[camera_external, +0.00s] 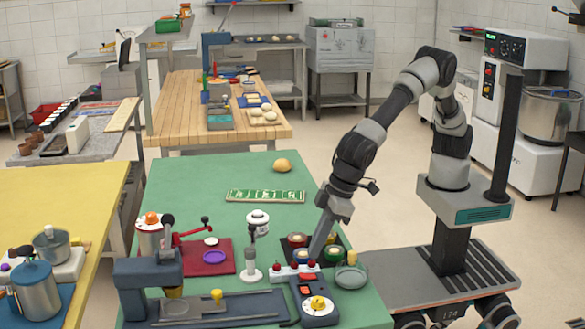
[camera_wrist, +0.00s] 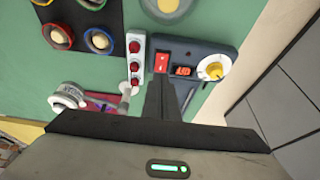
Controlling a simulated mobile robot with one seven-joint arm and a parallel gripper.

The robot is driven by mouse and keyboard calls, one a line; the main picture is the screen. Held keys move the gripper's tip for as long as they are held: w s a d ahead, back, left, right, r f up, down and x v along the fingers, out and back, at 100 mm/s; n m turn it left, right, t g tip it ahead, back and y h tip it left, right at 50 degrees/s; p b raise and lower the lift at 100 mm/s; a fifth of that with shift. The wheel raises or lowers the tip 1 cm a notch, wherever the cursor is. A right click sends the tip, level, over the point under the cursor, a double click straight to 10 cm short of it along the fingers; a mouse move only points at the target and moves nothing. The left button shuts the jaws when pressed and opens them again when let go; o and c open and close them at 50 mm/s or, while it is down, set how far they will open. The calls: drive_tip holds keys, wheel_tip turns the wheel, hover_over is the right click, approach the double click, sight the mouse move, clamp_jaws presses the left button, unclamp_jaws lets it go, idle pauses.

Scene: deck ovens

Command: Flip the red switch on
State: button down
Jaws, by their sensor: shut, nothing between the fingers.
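My gripper (camera_external: 314,257) is shut and empty, pointing down over the back of the box. In the wrist view my gripper (camera_wrist: 160,88) shows just below the switch. I cannot tell whether it touches, or which way the switch is set.
A white strip with red knobs (camera_wrist: 135,60) lies close left of the box. A dark tray with several colored bowls (camera_wrist: 95,22) is behind it. A grey press (camera_external: 150,285) and red mat (camera_external: 218,262) are at left.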

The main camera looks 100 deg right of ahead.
sight(312, 275)
drive_tip(key=shift+x, duration=2.7)
drive_tip(key=shift+w+g+p, duration=0.2)
drive_tip(key=shift+g+p, duration=0.2)
drive_tip(key=shift+p, duration=0.3)
drive_tip(key=shift+f, duration=0.3)
drive_tip(key=shift+s, duration=0.1)
drive_tip(key=shift+s+f+b, duration=0.2)
drive_tip(key=shift+s+b, duration=0.25)
drive_tip(key=shift+s, duration=0.5)
drive_tip(key=s+p+v, duration=0.1)
drive_tip(key=p+v, duration=0.1)
drive_tip(key=v, duration=1.2)
